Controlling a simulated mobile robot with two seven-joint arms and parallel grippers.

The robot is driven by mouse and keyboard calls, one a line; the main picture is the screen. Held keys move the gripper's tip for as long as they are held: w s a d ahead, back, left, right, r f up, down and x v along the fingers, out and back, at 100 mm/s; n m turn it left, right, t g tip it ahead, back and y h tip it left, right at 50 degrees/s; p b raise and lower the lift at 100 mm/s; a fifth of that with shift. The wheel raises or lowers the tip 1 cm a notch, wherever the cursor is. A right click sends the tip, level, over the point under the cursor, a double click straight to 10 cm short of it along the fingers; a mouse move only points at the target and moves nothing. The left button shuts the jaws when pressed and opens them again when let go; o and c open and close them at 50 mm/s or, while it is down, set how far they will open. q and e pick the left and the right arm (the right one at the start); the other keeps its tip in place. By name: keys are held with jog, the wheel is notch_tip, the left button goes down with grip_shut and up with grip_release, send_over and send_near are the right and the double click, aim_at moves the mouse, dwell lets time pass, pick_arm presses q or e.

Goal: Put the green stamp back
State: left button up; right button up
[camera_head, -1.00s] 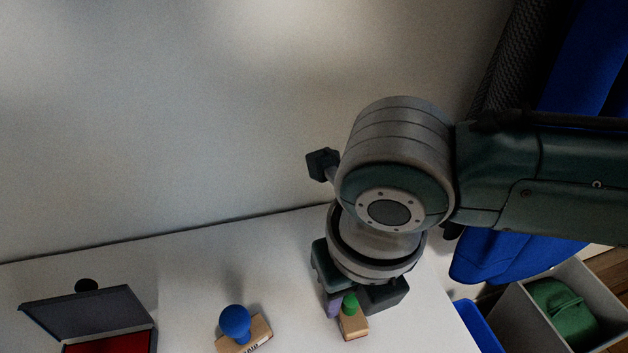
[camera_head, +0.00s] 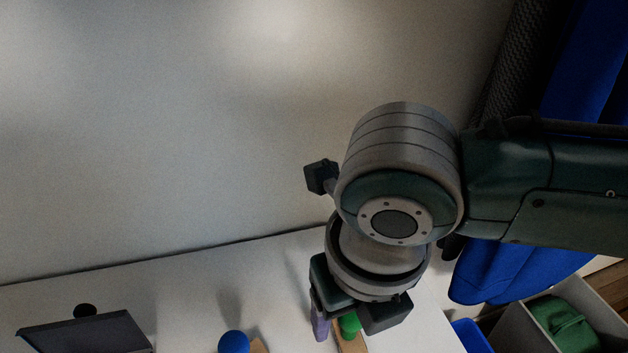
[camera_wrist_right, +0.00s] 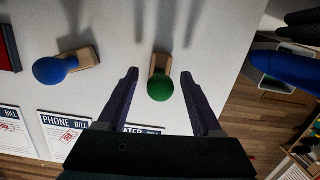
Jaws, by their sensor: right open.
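The green stamp has a green ball handle (camera_wrist_right: 160,87) on a wooden block (camera_wrist_right: 160,63) and stands on the white table (camera_wrist_right: 110,20). My right gripper (camera_wrist_right: 163,72) is open, with one purple finger on each side of the stamp and a gap to both. In the head view the right gripper (camera_head: 340,325) hangs over the green stamp (camera_head: 350,324) and hides part of it. My left gripper is not in view.
A blue stamp (camera_wrist_right: 50,70) stands left of the green one. Left of that is an ink pad with an open dark lid (camera_head: 85,333). Printed bills (camera_wrist_right: 66,128) lie near the table's front. A blue bin (camera_head: 470,337) is beyond the right table edge.

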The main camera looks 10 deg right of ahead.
aim_at(356, 322)
jog(key=r, duration=0.3)
jog(key=r+p, duration=0.1)
jog(key=r, duration=0.2)
jog(key=s+r+p, duration=0.1)
jog(key=r, duration=0.2)
jog(key=shift+s+r, duration=0.1)
jog(key=shift+r, duration=0.5)
jog(key=shift+s, duration=0.1)
jog(key=s+a+m+t+y, duration=0.2)
jog(key=s+a+m+y, duration=0.25)
jog(key=m, duration=1.25)
jog(key=s+d+m+h, duration=0.2)
jog(key=s+d+m, duration=0.1)
jog(key=d+m, duration=0.4)
jog(key=s+d+f+m+h, duration=0.1)
jog(key=s+d+m+h, duration=0.1)
jog(key=d+m, duration=0.5)
jog(key=s+m, duration=0.1)
jog(key=m, duration=0.3)
jog(key=shift+s+f+m, duration=0.25)
jog(key=shift+f+m, duration=0.05)
jog(key=shift+a, duration=0.1)
